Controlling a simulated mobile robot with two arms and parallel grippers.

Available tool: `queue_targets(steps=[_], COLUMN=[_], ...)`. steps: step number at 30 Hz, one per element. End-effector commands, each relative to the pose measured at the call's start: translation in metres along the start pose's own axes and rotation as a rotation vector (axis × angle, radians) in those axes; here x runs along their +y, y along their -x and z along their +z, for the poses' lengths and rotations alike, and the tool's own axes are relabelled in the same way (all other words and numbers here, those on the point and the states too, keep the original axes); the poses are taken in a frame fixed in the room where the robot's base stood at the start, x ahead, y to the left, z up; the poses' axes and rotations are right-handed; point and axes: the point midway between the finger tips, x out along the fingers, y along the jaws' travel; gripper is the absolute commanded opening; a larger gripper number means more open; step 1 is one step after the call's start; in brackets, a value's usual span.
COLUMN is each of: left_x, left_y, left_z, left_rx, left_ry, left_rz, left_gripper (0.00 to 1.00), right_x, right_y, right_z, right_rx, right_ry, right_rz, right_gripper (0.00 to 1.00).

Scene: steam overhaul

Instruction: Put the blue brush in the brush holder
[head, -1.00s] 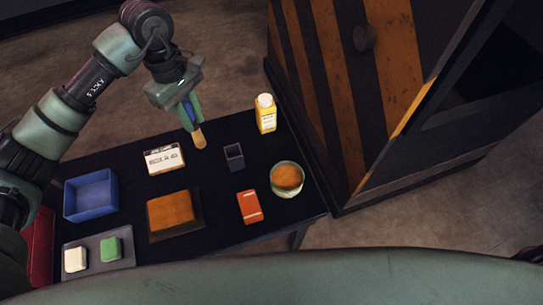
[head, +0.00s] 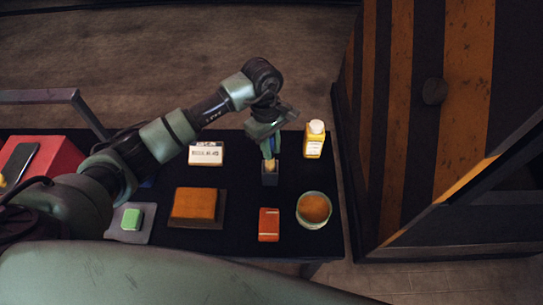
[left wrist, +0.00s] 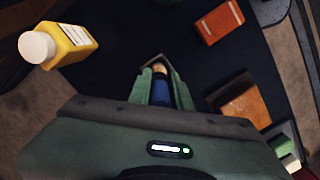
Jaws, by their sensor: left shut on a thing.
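My left gripper (head: 269,152) points down and is shut on the blue brush (left wrist: 160,92). The brush's tan end (head: 270,165) points downward, at the mouth of the brush holder. The brush holder (head: 270,179) is a small dark grey open box standing on the black table. In the left wrist view, the holder's rim (left wrist: 153,61) shows just beyond the fingers, in line with the brush. I cannot tell whether the tan end is inside the holder or just above it. My right gripper is not in view.
On the table (head: 245,215) stand a yellow bottle (head: 313,142), a round tub with orange contents (head: 314,209), a red-orange box (head: 269,224), an orange block (head: 194,204) and a white labelled box (head: 206,154). A striped cabinet (head: 465,60) stands at the right.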

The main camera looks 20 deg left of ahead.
Motion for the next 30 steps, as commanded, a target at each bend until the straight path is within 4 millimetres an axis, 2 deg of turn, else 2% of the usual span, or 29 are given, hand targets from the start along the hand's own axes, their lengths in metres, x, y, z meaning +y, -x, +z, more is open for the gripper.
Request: queue_targets(steps=[5,13,26,27,29,30], left_x=[0.0,0.001,0.001,0.001,0.001,0.001], left_y=[-0.015,-0.051,-0.058,-0.056,-0.056,-0.056], left_z=[-0.002,-0.006,-0.008,-0.007,-0.007,-0.007], left_rx=[-0.001,-0.002,0.001,0.0,0.0,0.0], left_ry=[0.001,0.001,-0.001,-0.001,0.0,0.0], left_rz=[0.0,0.0,0.001,0.001,0.001,0.001], left_gripper=[0.0,0.0,0.0,0.28,0.41,0.41], right_x=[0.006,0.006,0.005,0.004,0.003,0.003], right_y=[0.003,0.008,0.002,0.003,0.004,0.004], right_z=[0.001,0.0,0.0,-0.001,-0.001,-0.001], right_rx=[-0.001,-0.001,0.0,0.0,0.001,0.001], right_ry=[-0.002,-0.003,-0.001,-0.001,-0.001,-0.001], right_rz=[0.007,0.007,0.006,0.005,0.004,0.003], right_gripper=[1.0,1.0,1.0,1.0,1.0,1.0])
